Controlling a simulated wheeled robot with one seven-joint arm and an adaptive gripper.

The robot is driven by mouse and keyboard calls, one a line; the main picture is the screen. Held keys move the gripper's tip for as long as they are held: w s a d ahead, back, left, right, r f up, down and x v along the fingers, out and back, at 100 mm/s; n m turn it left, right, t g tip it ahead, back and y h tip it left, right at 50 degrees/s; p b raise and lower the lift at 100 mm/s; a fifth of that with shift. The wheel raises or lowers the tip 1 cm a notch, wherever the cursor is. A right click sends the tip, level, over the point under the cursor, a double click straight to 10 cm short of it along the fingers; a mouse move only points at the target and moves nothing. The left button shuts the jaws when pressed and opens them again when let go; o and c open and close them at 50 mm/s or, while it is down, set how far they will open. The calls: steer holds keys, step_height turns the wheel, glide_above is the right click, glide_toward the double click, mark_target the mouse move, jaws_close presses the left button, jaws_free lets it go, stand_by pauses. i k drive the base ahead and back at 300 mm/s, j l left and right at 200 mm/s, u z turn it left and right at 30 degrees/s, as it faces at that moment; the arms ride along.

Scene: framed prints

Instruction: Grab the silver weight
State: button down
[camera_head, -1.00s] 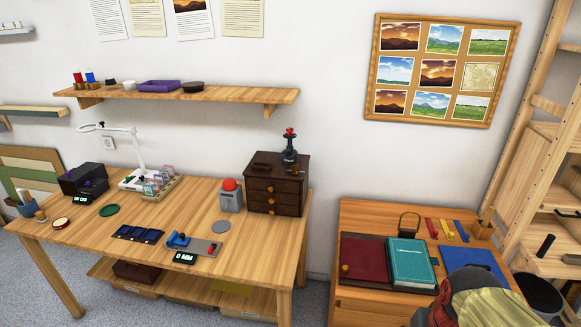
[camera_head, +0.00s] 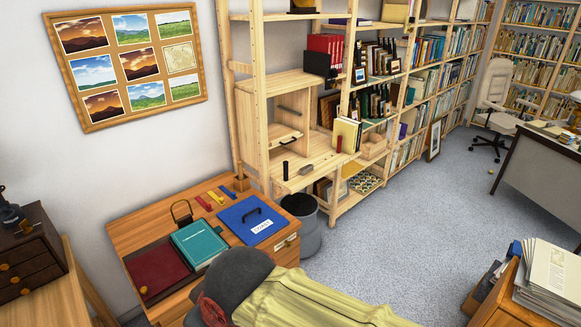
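I cannot make out a silver weight in the current head view. Part of my own arm, dark grey with a yellow covering, fills the bottom middle of the view. My gripper's fingers do not show.
A small wooden cabinet (camera_head: 169,311) holds a red folder (camera_head: 157,270), a teal book (camera_head: 199,243) and a blue folder (camera_head: 251,219). A dark bin (camera_head: 303,219) stands beside it. Wooden shelving (camera_head: 262,100) runs along the wall. Grey carpet (camera_head: 440,215) is open at right. A dark drawer box (camera_head: 27,258) is at left.

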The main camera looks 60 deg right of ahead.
mark_target(309, 168)
steer(key=z, duration=1.8)
steer(key=i, duration=0.8)
steer(key=i+j+z, duration=0.1)
steer(key=i, duration=0.75)
